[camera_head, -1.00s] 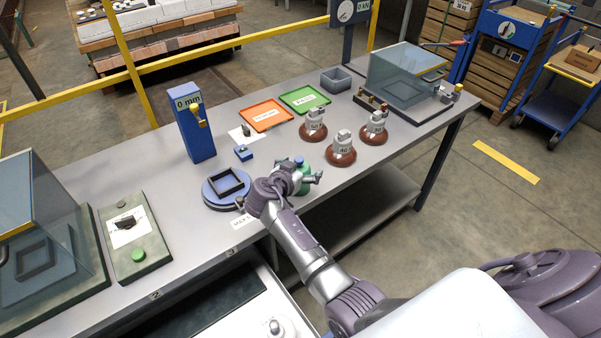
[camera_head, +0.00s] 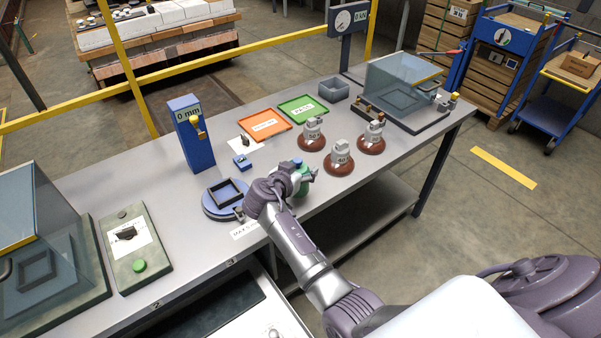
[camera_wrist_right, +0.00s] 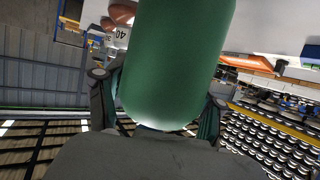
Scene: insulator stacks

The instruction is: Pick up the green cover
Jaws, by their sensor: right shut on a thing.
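The green cover (camera_head: 303,188) is a rounded green cylinder near the front edge of the workbench, with a small blue part showing at its top. My right gripper (camera_head: 304,177) is around it and partly hides it in the head view. In the right wrist view the cover (camera_wrist_right: 178,60) fills the middle of the picture, with one finger of the right gripper on each side, shut on it. Whether its base touches the bench cannot be told. My left gripper is not in view.
Several brown-and-grey insulators, one of them (camera_head: 338,162) close by, stand right of and behind the gripper. A blue round stand with a black square frame (camera_head: 222,200) is on the left. Behind are an orange tray (camera_head: 264,126) and a green tray (camera_head: 303,108).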

